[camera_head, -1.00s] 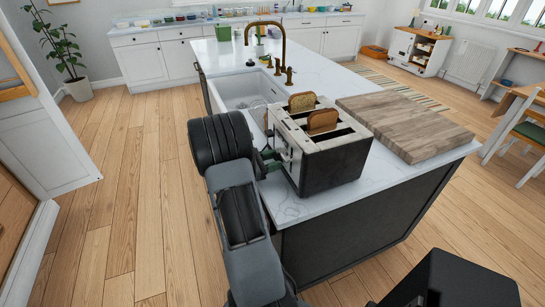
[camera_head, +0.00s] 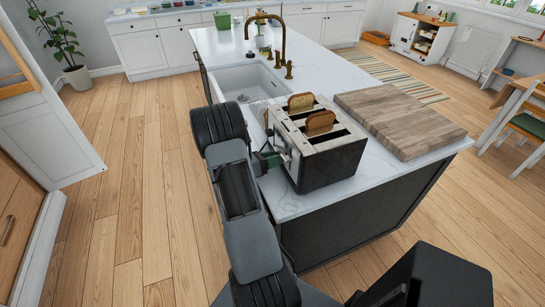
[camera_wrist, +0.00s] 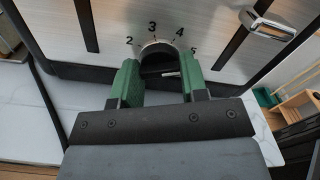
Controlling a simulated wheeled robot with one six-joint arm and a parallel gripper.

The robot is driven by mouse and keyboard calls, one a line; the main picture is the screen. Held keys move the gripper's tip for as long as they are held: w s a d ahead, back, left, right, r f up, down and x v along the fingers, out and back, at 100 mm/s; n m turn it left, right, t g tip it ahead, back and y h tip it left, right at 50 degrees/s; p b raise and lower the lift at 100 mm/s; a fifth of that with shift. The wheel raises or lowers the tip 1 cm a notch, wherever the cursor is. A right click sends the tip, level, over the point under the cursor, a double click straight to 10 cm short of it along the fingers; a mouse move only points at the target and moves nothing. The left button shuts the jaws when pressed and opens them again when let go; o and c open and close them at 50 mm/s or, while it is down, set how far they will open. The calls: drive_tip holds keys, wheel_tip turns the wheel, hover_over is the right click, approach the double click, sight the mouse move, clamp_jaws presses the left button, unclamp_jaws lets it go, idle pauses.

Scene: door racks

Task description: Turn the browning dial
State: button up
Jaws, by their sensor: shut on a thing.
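The toaster (camera_head: 333,161) stands on the island's near corner with two slices of bread (camera_head: 320,122) sticking out of its slots. In the wrist view, the browning dial (camera_wrist: 160,54) is a dark round knob on the toaster's metal face, with numbers around its upper edge. My gripper (camera_wrist: 160,72) has green fingers on either side of the dial and is shut on it. The fingers hide the dial's sides. In the head view my gripper (camera_head: 272,157) is at the toaster's left side. A metal lever (camera_wrist: 267,25) sits to the upper right of the dial.
A wooden cutting board (camera_head: 400,119) lies right of the toaster. The sink (camera_head: 247,82) with a brass faucet (camera_head: 282,45) is behind it. Open wooden floor (camera_head: 120,190) lies to the left of the island (camera_head: 330,228).

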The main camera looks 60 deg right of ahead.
idle(0.4)
drive_tip(key=o, duration=0.9)
drive_tip(key=b+v, duration=0.3)
drive_tip(key=v, duration=1.1)
